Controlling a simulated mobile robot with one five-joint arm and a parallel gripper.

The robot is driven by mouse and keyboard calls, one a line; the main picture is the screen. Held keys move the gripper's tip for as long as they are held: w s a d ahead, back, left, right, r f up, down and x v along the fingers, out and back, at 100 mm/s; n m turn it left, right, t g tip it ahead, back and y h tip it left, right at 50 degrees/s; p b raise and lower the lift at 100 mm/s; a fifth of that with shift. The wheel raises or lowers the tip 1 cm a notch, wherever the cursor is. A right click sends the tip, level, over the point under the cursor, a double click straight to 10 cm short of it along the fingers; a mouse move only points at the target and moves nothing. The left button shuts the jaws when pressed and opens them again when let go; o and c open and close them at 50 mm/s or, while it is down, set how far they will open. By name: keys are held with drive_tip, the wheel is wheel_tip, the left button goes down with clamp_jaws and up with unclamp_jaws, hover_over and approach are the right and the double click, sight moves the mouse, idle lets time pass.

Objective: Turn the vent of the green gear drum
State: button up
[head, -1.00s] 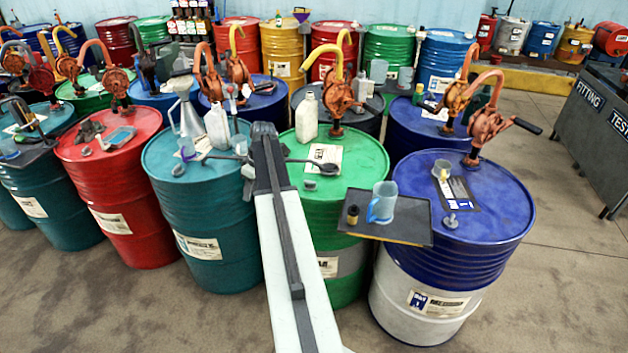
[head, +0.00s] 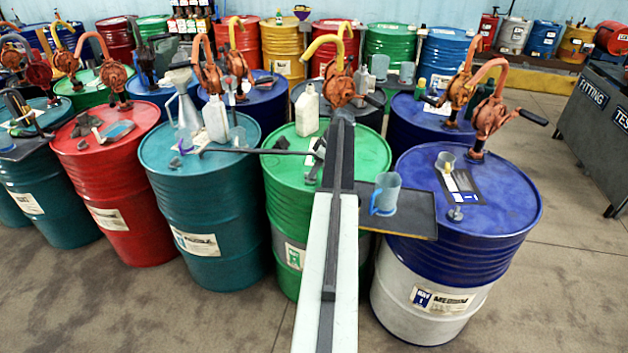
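The green gear drum (head: 283,225) stands in the middle of the head view, with a rust-red pump and yellow spout at its back edge. A small grey fitting, probably its vent (head: 311,177), shows on the lid just left of my arm. My arm reaches forward over the drum's right part and covers some of the lid and pump. My gripper (head: 319,152) shows only as dark bits beside the arm's far end, above the lid. Whether it is open or shut does not show. I cannot tell whether it touches the vent.
A white bottle (head: 307,108) stands on the green lid. A dark rod (head: 240,151) spans the teal and green lids. A dark tray (head: 412,214) with a blue jug (head: 385,194) juts out right of my arm, beside the blue drum (head: 500,208). The front floor is clear.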

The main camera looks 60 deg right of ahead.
drive_tip(key=shift+b+x, duration=0.4)
drive_tip(key=shift+x, duration=0.7)
drive_tip(key=shift+r, duration=0.1)
clamp_jaws()
